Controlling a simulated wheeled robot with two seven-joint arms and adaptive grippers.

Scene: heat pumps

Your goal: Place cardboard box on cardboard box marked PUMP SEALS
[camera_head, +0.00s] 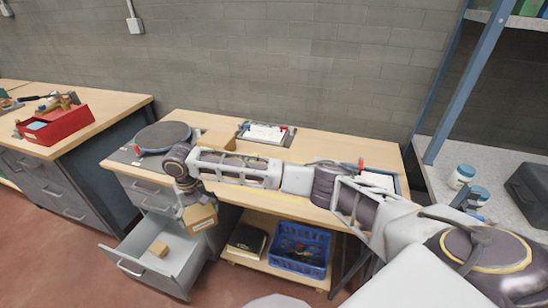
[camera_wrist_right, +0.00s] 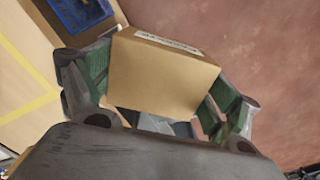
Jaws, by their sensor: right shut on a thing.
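My right gripper (camera_head: 194,205) is shut on a cardboard box (camera_head: 202,219). It hangs in front of the bench, near and above the open drawer. In the right wrist view the held box (camera_wrist_right: 165,80) sits between the green-padded fingers, with a white label on it that I cannot read. Another cardboard box (camera_head: 216,140) is on the bench top, partly hidden behind my right arm. I cannot read PUMP SEALS on any box. My left gripper is not in view.
The open grey drawer (camera_head: 129,262) juts out from the wooden bench (camera_head: 340,146). A round dark plate (camera_head: 163,136) and a clipboard (camera_head: 265,134) are on the bench. A blue crate (camera_head: 301,262) stands on the lower shelf. A red bin (camera_head: 55,124) is on the left bench.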

